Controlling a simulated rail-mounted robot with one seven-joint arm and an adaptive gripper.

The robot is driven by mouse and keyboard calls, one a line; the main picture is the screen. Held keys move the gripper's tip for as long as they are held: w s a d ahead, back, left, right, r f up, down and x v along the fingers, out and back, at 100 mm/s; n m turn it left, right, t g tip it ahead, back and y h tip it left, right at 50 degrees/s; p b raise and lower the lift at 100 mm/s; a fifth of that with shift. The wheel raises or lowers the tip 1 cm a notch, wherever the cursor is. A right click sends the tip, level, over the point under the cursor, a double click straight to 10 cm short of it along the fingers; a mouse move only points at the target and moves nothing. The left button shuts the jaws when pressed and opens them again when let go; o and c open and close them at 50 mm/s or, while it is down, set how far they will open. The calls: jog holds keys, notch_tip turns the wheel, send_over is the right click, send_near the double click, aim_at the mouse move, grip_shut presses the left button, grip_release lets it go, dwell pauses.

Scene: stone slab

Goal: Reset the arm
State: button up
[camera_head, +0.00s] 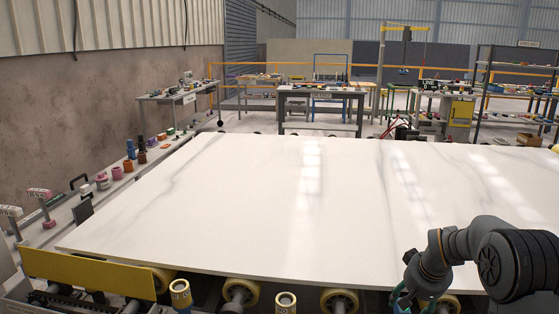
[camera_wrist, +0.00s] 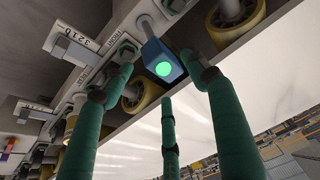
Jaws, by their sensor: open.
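My arm reaches in at the lower right of the head view, with my gripper (camera_head: 399,298) low at the near edge of the white slab (camera_head: 240,200). In the wrist view, the green fingers of my gripper (camera_wrist: 160,80) are spread open, and I see nothing held between them. Beyond the fingertips is a blue block with a glowing green round face (camera_wrist: 163,66); it looks apart from the fingers. The slab (camera_wrist: 265,65) fills much of the right side of that view. The gripper's underside is hidden in the head view.
Yellow rollers (camera_head: 340,301) line the slab's near edge, and a yellow bar (camera_head: 85,273) crosses the lower left. Coloured cups and tools (camera_head: 130,150) stand on the left ledge. Workbenches (camera_head: 320,95) and shelves are at the back. The slab's top is clear.

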jog(key=x, duration=0.5)
jog(key=shift+f, duration=0.25)
jog(key=shift+r+m+h+b, duration=0.2)
jog(key=shift+m+h+b, duration=0.15)
jog(key=shift+m, duration=0.45)
jog(key=shift+r+n, duration=0.1)
jog(key=shift+n, duration=0.2)
